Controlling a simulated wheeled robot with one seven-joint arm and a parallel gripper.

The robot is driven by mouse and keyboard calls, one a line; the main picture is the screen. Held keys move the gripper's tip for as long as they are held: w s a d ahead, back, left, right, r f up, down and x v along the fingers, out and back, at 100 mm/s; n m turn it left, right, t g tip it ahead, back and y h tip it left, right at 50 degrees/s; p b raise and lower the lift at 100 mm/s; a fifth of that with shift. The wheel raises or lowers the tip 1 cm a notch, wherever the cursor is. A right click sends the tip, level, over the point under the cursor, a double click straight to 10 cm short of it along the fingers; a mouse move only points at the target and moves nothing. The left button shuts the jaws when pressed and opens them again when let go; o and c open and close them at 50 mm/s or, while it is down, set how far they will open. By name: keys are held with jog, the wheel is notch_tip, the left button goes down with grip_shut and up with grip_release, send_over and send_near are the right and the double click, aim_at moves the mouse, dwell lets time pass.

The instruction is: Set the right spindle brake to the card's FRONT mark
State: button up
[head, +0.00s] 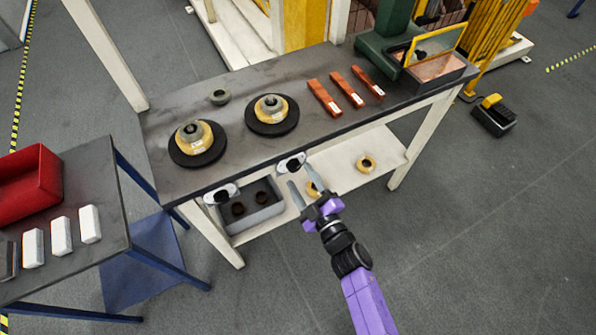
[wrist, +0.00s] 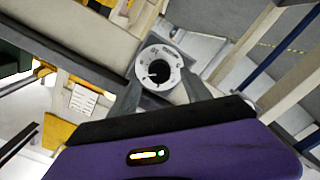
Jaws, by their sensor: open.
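The right spindle brake (head: 291,164) is a white dial plate with a dark knob on the bench's front edge. In the wrist view the brake dial (wrist: 158,72) lies between my finger ends, with small dark marks around its rim that are too small to read. My gripper (head: 300,175) is open just in front of and below it; in the wrist view the gripper (wrist: 162,88) holds nothing. I cannot tell whether the fingers touch the dial. The left brake (head: 220,194) looks alike. A white card with dark lines (wrist: 82,101) is unreadable; I cannot tell whether it is the task's card.
A grey bin (head: 262,213) and yellow rings (head: 366,164) are on the lower shelf.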

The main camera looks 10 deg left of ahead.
jog(key=v, duration=0.5)
jog(key=shift+p, duration=0.3)
jog(key=shift+w, duration=0.1)
notch_tip(320, 180, up, 5)
jog(key=w+d+m+t+h, duration=0.1)
jog(key=d+m+t, duration=0.1)
jog(key=s+d+r+m+h, duration=0.3)
jog(key=s+d+r+m, duration=0.1)
jog(key=s, duration=0.7)
jog(key=s+d+r+m+g+h, duration=0.1)
jog(key=s+d+r+m+h, duration=0.2)
jog(key=s+d+r+m, duration=0.2)
jog(key=s+d+r+m+g+h, duration=0.1)
jog(key=s+d+r+m+h, duration=0.2)
jog(key=s, duration=1.5)
jog(key=d+r+m, duration=0.1)
jog(key=d+r, duration=0.2)
jog(key=d, duration=0.3)
jog(key=shift+s+d+r+m, duration=0.15)
jog(key=shift+s+d+m, duration=0.2)
jog(key=shift+d+m, duration=0.05)
